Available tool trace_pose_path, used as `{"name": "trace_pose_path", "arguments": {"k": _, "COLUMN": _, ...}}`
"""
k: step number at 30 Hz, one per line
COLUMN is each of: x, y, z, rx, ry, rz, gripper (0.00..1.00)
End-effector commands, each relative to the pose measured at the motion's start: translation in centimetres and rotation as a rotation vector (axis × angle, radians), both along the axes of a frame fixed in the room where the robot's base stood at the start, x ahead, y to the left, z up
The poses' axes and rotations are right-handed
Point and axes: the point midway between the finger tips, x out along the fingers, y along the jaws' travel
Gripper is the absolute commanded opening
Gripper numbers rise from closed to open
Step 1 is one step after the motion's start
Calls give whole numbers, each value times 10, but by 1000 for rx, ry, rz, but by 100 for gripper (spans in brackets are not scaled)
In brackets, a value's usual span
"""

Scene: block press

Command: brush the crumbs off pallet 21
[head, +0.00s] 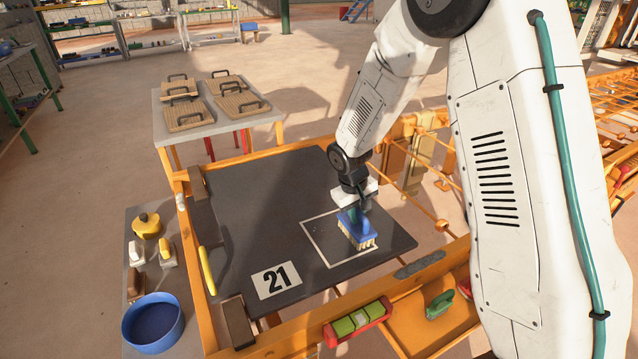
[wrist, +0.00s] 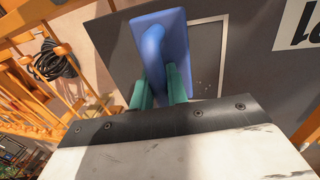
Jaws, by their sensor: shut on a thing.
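Pallet 21 is a dark flat board (head: 250,205) with a white "21" label (head: 277,280) at its front. A white square outline (head: 318,245) is marked on it towards the right. My gripper (head: 356,207) is shut on a blue brush (head: 352,226) with pale bristles pointing down, over the right part of the outline. I cannot tell whether the bristles touch the board. In the wrist view, the green fingers grip the blue handle (wrist: 153,50). A few small pale specks (wrist: 206,84), perhaps crumbs, show on the board beside the brush.
An orange frame (head: 205,275) surrounds the board, with a yellow handle (head: 207,270) at its left. A side shelf holds a blue bowl (head: 153,322) and several small tools. A red-and-green block (head: 357,322) sits on the front rail. A table (head: 160,120) with several wooden boards stands behind.

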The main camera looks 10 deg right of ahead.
Motion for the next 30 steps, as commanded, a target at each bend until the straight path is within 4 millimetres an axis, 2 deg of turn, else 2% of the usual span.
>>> {"name": "trace_pose_path", "arguments": {"k": 3, "x": 0, "y": 0, "z": 9, "rx": 0, "ry": -1, "rz": -1, "gripper": 0}}
{"name": "trace_pose_path", "arguments": {"k": 9, "x": 0, "y": 0, "z": 16, "rx": 0, "ry": -1, "rz": 1, "gripper": 0}}
{"name": "trace_pose_path", "arguments": {"k": 24, "x": 0, "y": 0, "z": 16, "rx": 0, "ry": 0, "rz": 0, "gripper": 0}}
{"name": "trace_pose_path", "arguments": {"k": 30, "x": 2, "y": 8, "z": 11, "rx": 0, "ry": 5, "rz": 14, "gripper": 0}}
